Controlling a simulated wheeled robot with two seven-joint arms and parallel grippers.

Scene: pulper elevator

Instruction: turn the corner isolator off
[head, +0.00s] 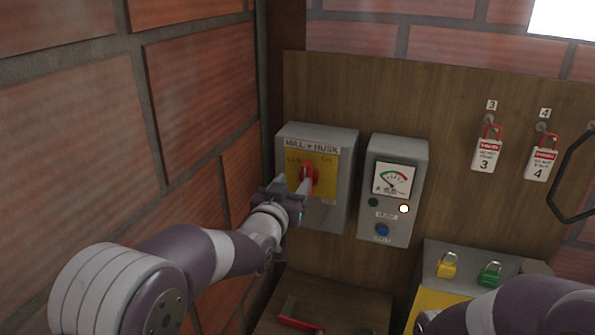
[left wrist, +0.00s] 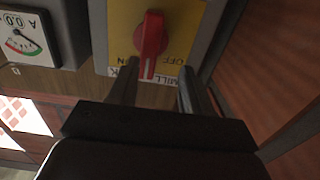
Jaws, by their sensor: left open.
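The corner isolator (head: 340,158) is a grey box labelled MILL + HUSK with a yellow plate and a red rotary handle (head: 309,176). OFF is on the plate's left and ON on its right. In the left wrist view, turned over, the red handle (left wrist: 151,38) stands nearly upright, its white mark toward the MILL label, between ON and OFF. My left gripper (head: 287,190) is open in front of the handle. Its two fingers (left wrist: 159,70) point at the plate on either side of the handle's line; contact is not clear. My right gripper is not in view.
A grey meter box (head: 404,152) with a lit white lamp and blue button is right of the isolator. Yellow (head: 447,266) and green (head: 489,273) padlocks sit below. A brick wall (head: 200,90) closes the left.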

